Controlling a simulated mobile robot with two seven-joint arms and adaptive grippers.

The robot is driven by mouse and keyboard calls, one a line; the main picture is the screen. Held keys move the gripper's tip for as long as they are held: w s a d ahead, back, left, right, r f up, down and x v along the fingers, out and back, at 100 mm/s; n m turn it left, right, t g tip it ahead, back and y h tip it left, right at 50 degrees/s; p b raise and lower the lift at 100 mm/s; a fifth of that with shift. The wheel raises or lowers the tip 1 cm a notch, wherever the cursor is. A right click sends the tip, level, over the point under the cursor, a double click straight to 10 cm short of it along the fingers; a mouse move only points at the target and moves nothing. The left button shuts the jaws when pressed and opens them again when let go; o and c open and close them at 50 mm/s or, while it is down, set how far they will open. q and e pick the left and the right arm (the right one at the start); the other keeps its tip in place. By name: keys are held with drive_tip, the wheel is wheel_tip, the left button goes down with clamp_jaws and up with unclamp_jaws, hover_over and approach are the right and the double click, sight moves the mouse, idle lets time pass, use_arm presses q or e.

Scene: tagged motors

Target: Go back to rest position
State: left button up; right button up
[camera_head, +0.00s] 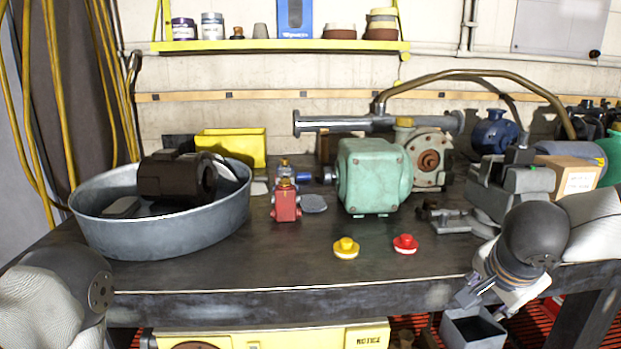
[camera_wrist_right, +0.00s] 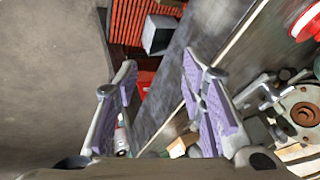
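My right gripper (camera_head: 474,291) is by the table's front edge at the right in the head view. In the right wrist view the right gripper (camera_wrist_right: 158,95) has its purple-padded fingers spread wide, with nothing between them. My left arm comes in at the lower left, and its gripper is out of the picture. A green motor (camera_head: 372,177) stands mid-table. A dark motor (camera_head: 176,176) lies in a round metal tub (camera_head: 150,231) at the left.
A small red part (camera_head: 285,202) stands between tub and green motor. A grey vise (camera_head: 510,185) and cardboard box (camera_head: 575,176) are on the right, close behind my right arm. A grey open bin (camera_head: 473,329) is below the table edge. The front middle of the table (camera_head: 300,262) is clear.

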drive_tip(key=s+a+f+n+g, duration=0.1)
drive_tip(key=s+a+f+n, duration=0.25)
drive_tip(key=s+f, duration=0.45)
drive_tip(key=s+a+f+n, duration=0.2)
drive_tip(key=s+f+n, duration=0.2)
drive_tip(key=f, duration=0.8)
drive_tip(key=s+f+n+g+y, duration=0.1)
drive_tip(key=s+f+n+g, duration=0.2)
drive_tip(key=s, duration=0.9)
drive_tip(key=s+a+f+n+g+y, duration=0.1)
drive_tip(key=s+f+n+g+y, duration=0.1)
drive_tip(key=s, duration=1)
drive_tip(key=shift+s+a+f+n+g, duration=0.25)
drive_tip(key=shift+f+n+g, duration=0.35)
drive_tip(key=shift+f, duration=0.3)
drive_tip(key=shift+w+a, duration=0.1)
